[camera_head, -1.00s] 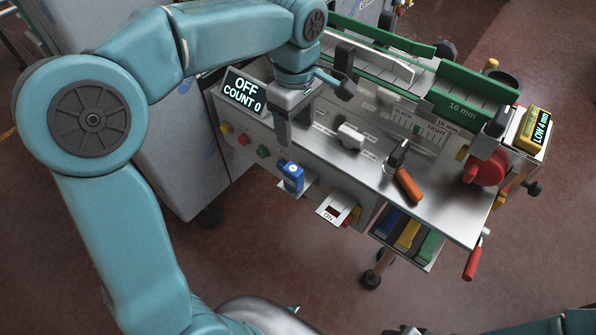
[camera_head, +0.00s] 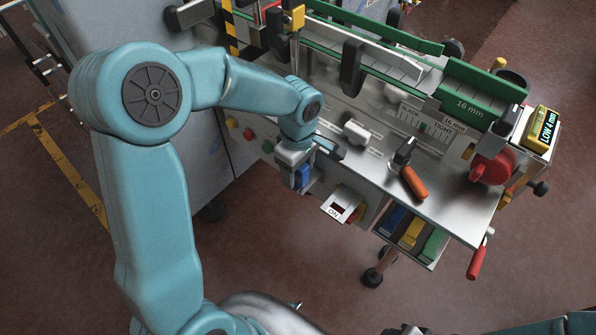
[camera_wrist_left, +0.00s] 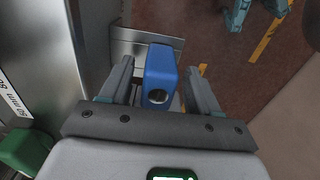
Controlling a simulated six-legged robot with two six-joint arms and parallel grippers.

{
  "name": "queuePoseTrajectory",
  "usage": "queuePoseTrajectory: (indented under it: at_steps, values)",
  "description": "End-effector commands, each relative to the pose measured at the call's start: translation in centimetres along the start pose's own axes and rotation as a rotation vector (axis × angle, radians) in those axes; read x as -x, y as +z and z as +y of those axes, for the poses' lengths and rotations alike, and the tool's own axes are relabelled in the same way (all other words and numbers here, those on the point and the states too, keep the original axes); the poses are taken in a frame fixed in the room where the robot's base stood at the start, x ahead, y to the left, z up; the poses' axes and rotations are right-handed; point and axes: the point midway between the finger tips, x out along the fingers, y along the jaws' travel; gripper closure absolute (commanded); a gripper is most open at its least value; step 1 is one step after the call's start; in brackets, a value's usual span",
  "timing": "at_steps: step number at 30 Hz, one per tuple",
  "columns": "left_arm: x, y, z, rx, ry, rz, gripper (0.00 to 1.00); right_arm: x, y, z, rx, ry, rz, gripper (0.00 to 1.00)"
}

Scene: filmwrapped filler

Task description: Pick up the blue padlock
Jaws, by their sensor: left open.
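The blue padlock (camera_head: 305,173) is at the front of the machine, left of the small ON plate, and my gripper partly covers it. In the left wrist view the padlock (camera_wrist_left: 161,68) stands upright against a metal bracket (camera_wrist_left: 130,46), with a dark round hole in the side facing the camera. My left gripper (camera_head: 302,182) is open around it. In the left wrist view the fingers of my left gripper (camera_wrist_left: 160,84) lie on either side of the padlock, with a gap showing at each side. My right gripper is not visible.
The ON plate (camera_head: 338,206) juts out just right of the padlock. Coloured blocks (camera_head: 411,234) fill a shelf below.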

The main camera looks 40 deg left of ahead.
Motion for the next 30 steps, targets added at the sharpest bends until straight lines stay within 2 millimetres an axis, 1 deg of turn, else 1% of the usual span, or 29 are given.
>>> queuePoseTrajectory:
  at_steps: [6, 7, 8, 9, 11, 12, 20, 23, 26, 29, 30]
  values:
    - [-0.1, 0.0, 0.0, 0.000, 0.001, 0.000, 0.38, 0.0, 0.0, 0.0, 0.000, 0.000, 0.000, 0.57]
    - [-0.1, 0.0, 0.0, 0.000, 0.001, 0.000, 0.45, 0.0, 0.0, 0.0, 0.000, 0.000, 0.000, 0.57]
    - [-0.1, 0.0, 0.0, 0.000, 0.001, 0.000, 0.55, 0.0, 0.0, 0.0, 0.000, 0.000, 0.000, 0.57]
    - [-0.1, 0.0, 0.0, 0.001, 0.001, 0.000, 0.68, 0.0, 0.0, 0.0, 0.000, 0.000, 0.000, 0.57]
    - [-0.1, 0.0, 0.0, 0.001, 0.001, 0.000, 0.87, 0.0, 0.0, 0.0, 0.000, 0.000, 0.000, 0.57]
    - [-0.1, 0.0, 0.0, 0.001, 0.001, 0.000, 0.99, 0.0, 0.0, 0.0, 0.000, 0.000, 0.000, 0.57]
    - [0.0, 0.0, 0.0, 0.001, 0.002, 0.000, 0.99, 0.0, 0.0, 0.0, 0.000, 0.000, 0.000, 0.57]
    - [0.4, 0.0, 0.1, 0.001, 0.003, 0.000, 0.99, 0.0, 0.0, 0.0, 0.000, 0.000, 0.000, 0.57]
    - [1.3, 0.0, 0.1, 0.003, 0.004, 0.000, 0.99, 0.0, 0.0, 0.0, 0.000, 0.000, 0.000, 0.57]
    - [3.0, 0.0, 0.1, 0.001, 0.007, 0.000, 0.99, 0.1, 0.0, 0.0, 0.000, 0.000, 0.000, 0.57]
    - [3.8, 0.0, 0.1, 0.001, 0.007, 0.001, 0.99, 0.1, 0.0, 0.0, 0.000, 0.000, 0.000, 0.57]
